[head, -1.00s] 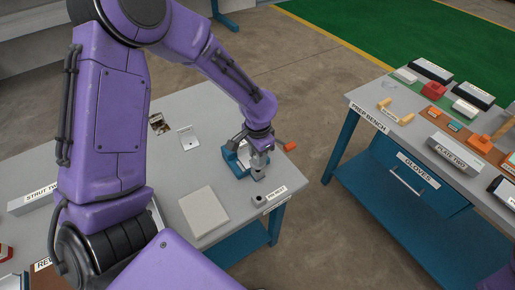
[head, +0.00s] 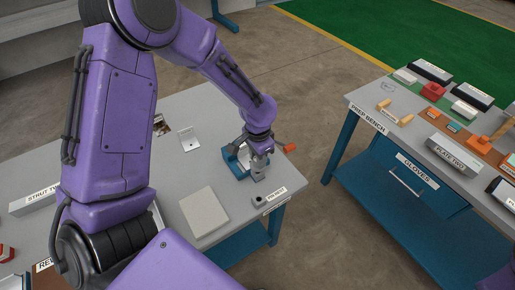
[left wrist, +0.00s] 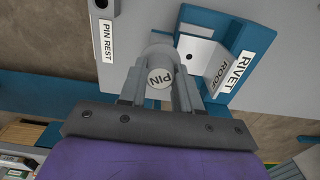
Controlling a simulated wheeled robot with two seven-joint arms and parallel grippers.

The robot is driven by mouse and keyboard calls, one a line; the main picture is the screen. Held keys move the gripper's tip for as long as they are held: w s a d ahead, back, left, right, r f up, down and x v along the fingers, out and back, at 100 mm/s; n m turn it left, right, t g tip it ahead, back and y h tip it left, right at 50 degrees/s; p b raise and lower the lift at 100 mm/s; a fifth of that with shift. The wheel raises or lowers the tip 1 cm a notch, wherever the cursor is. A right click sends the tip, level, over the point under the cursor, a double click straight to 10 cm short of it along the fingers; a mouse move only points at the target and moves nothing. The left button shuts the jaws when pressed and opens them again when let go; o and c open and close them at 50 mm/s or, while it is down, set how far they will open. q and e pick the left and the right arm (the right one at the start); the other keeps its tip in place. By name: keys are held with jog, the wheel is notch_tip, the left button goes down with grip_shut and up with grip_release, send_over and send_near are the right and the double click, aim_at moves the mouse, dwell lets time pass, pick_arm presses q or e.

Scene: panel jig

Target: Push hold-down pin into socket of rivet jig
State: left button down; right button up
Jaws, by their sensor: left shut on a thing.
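My left gripper (head: 259,170) is shut on the hold-down pin, pointing down at the right end of the table. In the left wrist view the pin's round top (left wrist: 160,77), marked PIN, sits between the fingers (left wrist: 161,88). The blue rivet jig (head: 234,165) stands just left of the gripper, partly behind it. In the left wrist view the jig (left wrist: 245,48) carries a RIVET label and a pale part marked ROOF (left wrist: 218,72). The pin's lower end and the socket are hidden, so I cannot tell how deep it sits. My right gripper is out of view.
The pin rest (head: 257,200), with a dark hole, is near the table's front right corner. A pale flat block (head: 204,211) lies left of it. The prep bench (head: 400,135) stands apart at right.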

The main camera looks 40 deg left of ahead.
pick_arm(q)
jog(key=shift+f+b, duration=0.6)
jog(key=shift+f, duration=1)
jog(key=c, duration=0.7)
grip_release()
jog(key=shift+r, duration=0.1)
notch_tip(320, 180, up, 10)
jog(key=shift+r, duration=0.2)
